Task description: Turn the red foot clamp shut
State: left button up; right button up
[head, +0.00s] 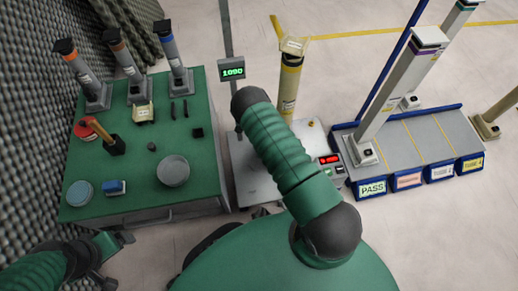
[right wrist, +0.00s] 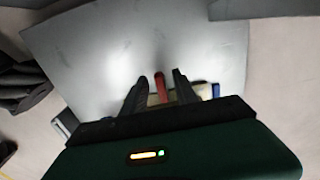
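The red foot clamp (right wrist: 161,90) shows in the right wrist view as a short red lever beside a beige base, above a pale grey plate (right wrist: 150,45). My right gripper (right wrist: 160,77) is open, with one dark finger on each side of the red lever. Gaps show between lever and fingers, so I see no grip. In the head view my right arm hides the right gripper and the clamp. My left gripper (head: 122,238) is at the lower left, near the green table's front edge; its finger opening is unclear.
A yellow column (head: 290,85) stands behind my right arm, near a green-lit display (head: 232,72). A box with a red readout (head: 329,160) is right of the arm. The green table (head: 140,188) holds several columns and small items. A blue-edged rack (head: 420,135) stands at right.

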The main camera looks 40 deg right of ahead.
notch_tip(320, 180, up, 17)
jog(key=p, duration=0.9)
jog(key=shift+f, duration=0.15)
